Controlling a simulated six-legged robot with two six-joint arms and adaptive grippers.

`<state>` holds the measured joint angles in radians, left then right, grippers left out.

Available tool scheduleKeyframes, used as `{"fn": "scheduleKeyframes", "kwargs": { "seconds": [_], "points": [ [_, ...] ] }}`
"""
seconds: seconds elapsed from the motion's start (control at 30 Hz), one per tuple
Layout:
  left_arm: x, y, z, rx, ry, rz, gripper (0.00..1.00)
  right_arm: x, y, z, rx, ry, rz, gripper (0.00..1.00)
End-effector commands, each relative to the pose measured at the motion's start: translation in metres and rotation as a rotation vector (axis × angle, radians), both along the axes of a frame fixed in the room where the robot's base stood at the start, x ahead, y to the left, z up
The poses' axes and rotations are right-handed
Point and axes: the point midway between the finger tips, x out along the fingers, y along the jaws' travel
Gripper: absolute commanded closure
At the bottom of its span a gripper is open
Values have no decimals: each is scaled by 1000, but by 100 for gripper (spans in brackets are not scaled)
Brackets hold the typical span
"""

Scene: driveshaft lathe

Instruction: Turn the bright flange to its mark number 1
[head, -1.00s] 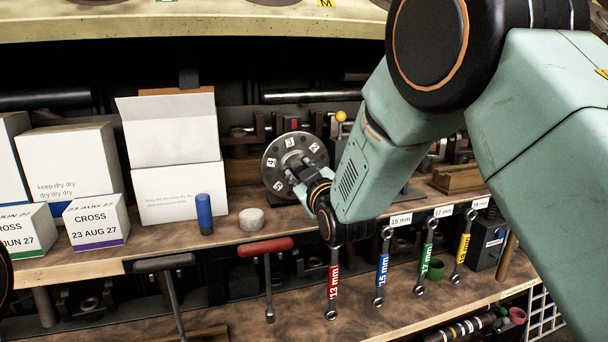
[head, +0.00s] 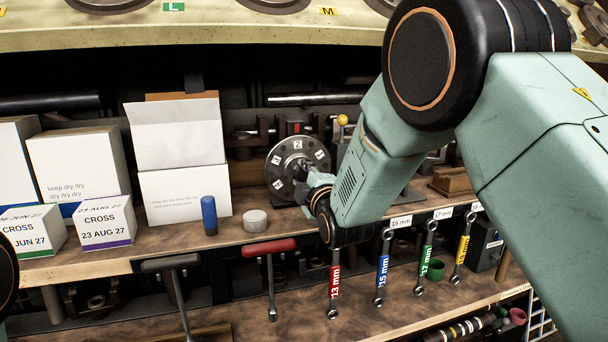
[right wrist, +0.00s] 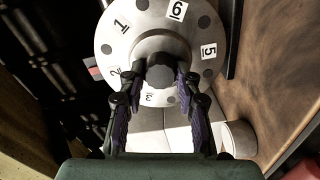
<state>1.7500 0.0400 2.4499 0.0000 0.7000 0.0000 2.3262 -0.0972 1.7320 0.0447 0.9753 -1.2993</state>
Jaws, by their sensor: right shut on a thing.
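The bright flange (head: 283,168) is a grey metal disc with holes and white number labels, standing upright on the lathe behind the shelf. In the head view its label 2 is at the top, below a small red block (head: 294,127), with 1 to the right and 3 to the left. The flange (right wrist: 190,30) also shows in the right wrist view, with 1, 6, 5, 2 and 3 readable. My right gripper (head: 305,188) is at the flange's middle. In the wrist view its fingers (right wrist: 159,78) are shut on the round central hub. My left gripper is out of view.
White boxes (head: 185,195), a blue cylinder (head: 209,215) and a pale round piece (head: 255,221) stand on the wooden shelf left of the flange. Several labelled wrenches (head: 382,270) and a red-handled tool (head: 270,248) hang along its front edge. A yellow-knobbed lever (head: 342,120) is right of the flange.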

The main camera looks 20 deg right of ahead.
Motion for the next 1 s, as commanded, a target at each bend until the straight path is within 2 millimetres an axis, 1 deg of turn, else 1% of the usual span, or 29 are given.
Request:
{"fn": "scheduleKeyframes", "kwargs": {
  "seconds": [0.03, 0.2, 0.5, 0.7, 1.0],
  "points": [
    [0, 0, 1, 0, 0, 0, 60, 0, 1, 3, -45, -8, 1, 100],
    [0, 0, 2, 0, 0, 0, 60, -1, 1, 2, -191, -13, 1, 100],
    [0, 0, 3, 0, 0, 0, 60, -1, 1, 2, -387, -20, 1, 100],
    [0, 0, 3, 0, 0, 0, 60, -1, 1, 2, -457, -23, 1, 100],
    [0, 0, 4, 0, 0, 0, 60, -1, 1, 1, -493, -23, 1, 100]
  ]
}}
